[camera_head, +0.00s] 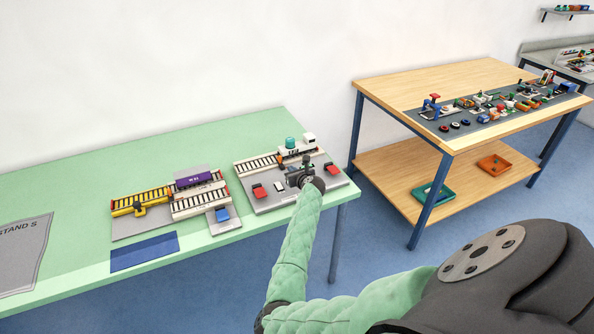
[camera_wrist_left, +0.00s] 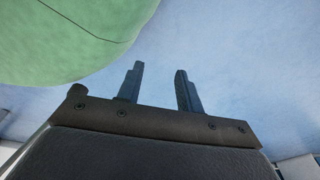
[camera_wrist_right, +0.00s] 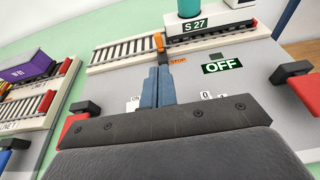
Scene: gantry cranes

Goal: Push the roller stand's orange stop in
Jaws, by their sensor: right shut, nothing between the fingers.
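The roller stand (camera_head: 262,162) has a row of white rollers on a grey base at the right of the green table. My right gripper (camera_wrist_right: 159,70) is shut and empty. Its fingertips are just on the near side of the stop in the picture; I cannot tell whether they touch. In the head view, my right gripper (camera_head: 306,164) is over the stand's right part. My left gripper (camera_wrist_left: 160,68) is open and empty over the blue floor.
A white carriage marked S 27 (camera_wrist_right: 198,27), carrying a teal cylinder (camera_head: 291,143), is right of the stop. Red blocks in dark holders (camera_wrist_right: 297,77) flank my right gripper. An "OFF" display (camera_wrist_right: 223,66) is nearby. A second stand with a purple container (camera_head: 193,177) is left.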

